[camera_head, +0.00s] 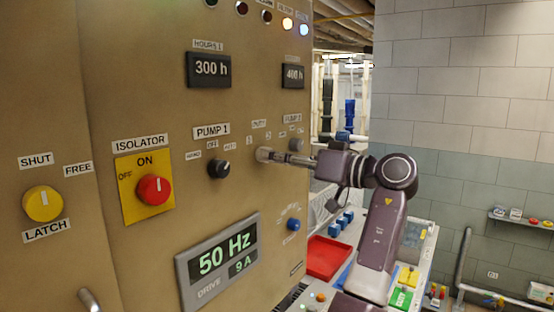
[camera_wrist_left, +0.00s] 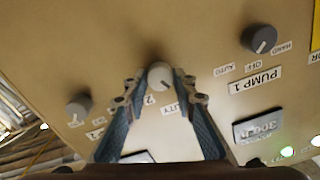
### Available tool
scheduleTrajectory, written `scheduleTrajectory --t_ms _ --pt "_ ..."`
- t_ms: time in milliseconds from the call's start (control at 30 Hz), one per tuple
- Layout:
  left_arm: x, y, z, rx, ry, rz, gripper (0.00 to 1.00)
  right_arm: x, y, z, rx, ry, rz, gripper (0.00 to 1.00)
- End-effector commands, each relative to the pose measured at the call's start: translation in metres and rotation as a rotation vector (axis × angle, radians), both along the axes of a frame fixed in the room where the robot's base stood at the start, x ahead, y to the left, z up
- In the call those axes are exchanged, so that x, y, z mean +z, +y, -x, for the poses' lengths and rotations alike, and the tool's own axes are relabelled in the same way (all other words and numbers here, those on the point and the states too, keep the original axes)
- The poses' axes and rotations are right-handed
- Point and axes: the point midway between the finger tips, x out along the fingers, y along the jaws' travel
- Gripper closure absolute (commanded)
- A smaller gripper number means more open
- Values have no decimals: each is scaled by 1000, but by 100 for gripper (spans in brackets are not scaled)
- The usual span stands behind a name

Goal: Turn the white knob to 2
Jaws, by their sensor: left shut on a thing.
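The white knob (camera_head: 263,154) is on the tan panel below a small label, between the black Pump 1 knob and the grey Pump 2 knob. My left gripper (camera_head: 277,157) reaches it from the right in the head view. In the left wrist view the white knob (camera_wrist_left: 160,74) sits between the two fingertips of my left gripper (camera_wrist_left: 160,82), which is shut on it. A label with a 2 (camera_wrist_left: 149,99) shows near the left finger. The fingers hide part of the markings, and I cannot tell which number the knob points to. My right gripper is not in view.
The black Pump 1 knob (camera_head: 219,168) and the grey Pump 2 knob (camera_head: 296,145) flank the white knob. A red isolator knob (camera_head: 153,189) and a yellow knob (camera_head: 43,204) are further left. A blue knob (camera_head: 294,224) is below. A red tray (camera_head: 326,258) lies right of the panel.

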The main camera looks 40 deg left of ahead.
Motion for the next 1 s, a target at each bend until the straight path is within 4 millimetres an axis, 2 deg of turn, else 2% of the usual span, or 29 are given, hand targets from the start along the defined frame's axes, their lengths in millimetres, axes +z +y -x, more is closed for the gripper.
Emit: scheduleTrajectory --t_ms 467,1000 --pt "0 0 1 1 451 49 99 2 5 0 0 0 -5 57" --pt "2 0 1 -1 947 105 99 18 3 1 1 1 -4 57"
